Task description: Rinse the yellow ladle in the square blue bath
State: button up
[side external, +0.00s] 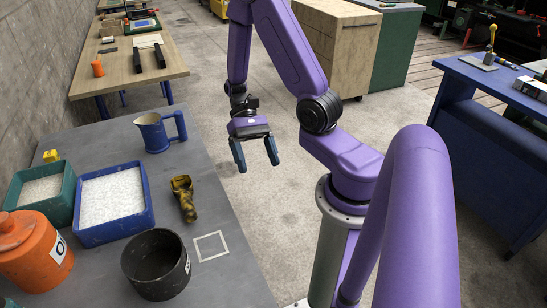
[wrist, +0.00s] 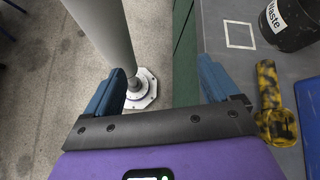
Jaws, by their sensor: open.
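The yellow ladle (side external: 184,198), mottled with black, lies on the grey table between the blue bath and the table's right edge. It also shows at the right of the wrist view (wrist: 269,88). The square blue bath (side external: 116,234) stands to its left, filled with white grainy-looking stuff; only a sliver of its blue side (wrist: 309,108) shows at the wrist view's right edge. My gripper (side external: 255,161) is open and empty, pointing down beyond the table's right edge, apart from the ladle. In the wrist view my gripper (wrist: 160,72) has floor between its fingers.
A black waste pot (side external: 155,284) and a white square outline (side external: 210,247) are near the ladle. A blue jug (side external: 155,136), green tray (side external: 20,205), orange canister (side external: 38,268) and small yellow block (side external: 51,156) share the table. The table's right strip is mostly clear.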

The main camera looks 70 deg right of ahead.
jog(key=s+a+r+n+t+h, duration=0.7)
jog(key=a+r+n, duration=0.3)
jog(key=n, duration=0.8)
jog(key=shift+s+n, duration=0.4)
jog(key=shift+s, duration=0.15)
dwell(0.3)
jog(key=r+m, duration=0.2)
jog(key=m, duration=2)
send_over(182, 186)
jog(key=shift+h, duration=0.3)
notch_tip(182, 186, down, 18)
jog(key=shift+r, duration=0.2)
